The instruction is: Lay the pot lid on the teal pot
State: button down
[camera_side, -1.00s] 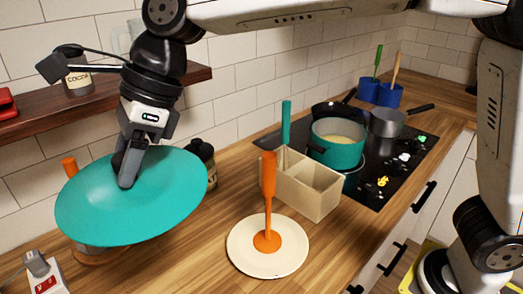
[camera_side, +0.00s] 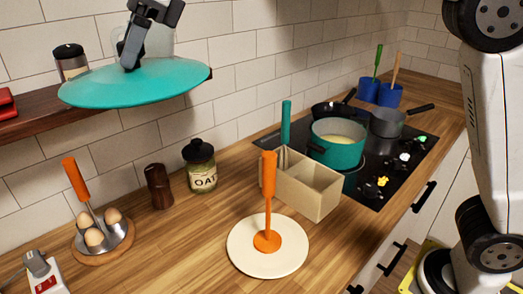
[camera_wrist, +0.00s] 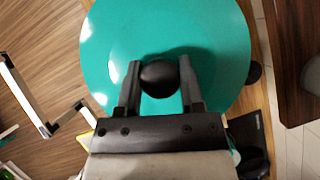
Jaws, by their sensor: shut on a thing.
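The teal pot lid (camera_side: 130,84) hangs high above the counter at the upper left of the side view, roughly level. My gripper (camera_side: 130,58) is shut on the lid's knob from above. In the wrist view the lid (camera_wrist: 215,45) fills the upper middle, and its round black knob (camera_wrist: 159,78) sits between the two fingers of my gripper (camera_wrist: 160,90). The teal pot (camera_side: 336,152) stands open on the black hob at the right, with pale contents (camera_side: 340,133) inside. The lid is well to the left of the pot and higher.
A beige divided box (camera_side: 310,190) stands in front of the pot, beside a plate (camera_side: 290,262) with an upright orange-handled tool (camera_side: 268,185). An oat jar (camera_side: 201,168), a brown shaker (camera_side: 159,187) and a wooden shelf (camera_side: 60,117) are at left.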

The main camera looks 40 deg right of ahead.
jog(key=w+d+m+t+h, duration=0.1)
jog(key=w+d+m, duration=0.35)
jog(key=d, duration=1.15)
jog(key=w+d+m+t+h, duration=0.15)
jog(key=w+d, duration=0.65)
jog(key=d, duration=0.8)
jog(key=s+d+m+t+h, duration=0.15)
jog(key=s+d, duration=0.35)
jog(key=d, duration=1.1)
jog(key=s+d+m, duration=0.3)
jog(key=s+d, duration=0.1)
jog(key=d, duration=1.1)
notch_tip(320, 180, down, 26)
jog(key=shift+f, duration=0.15)
jog(key=shift+f, duration=0.15)
jog(key=shift+f, duration=2.5)
jog(key=shift+f+m, duration=0.25)
jog(key=shift+f, duration=0.1)
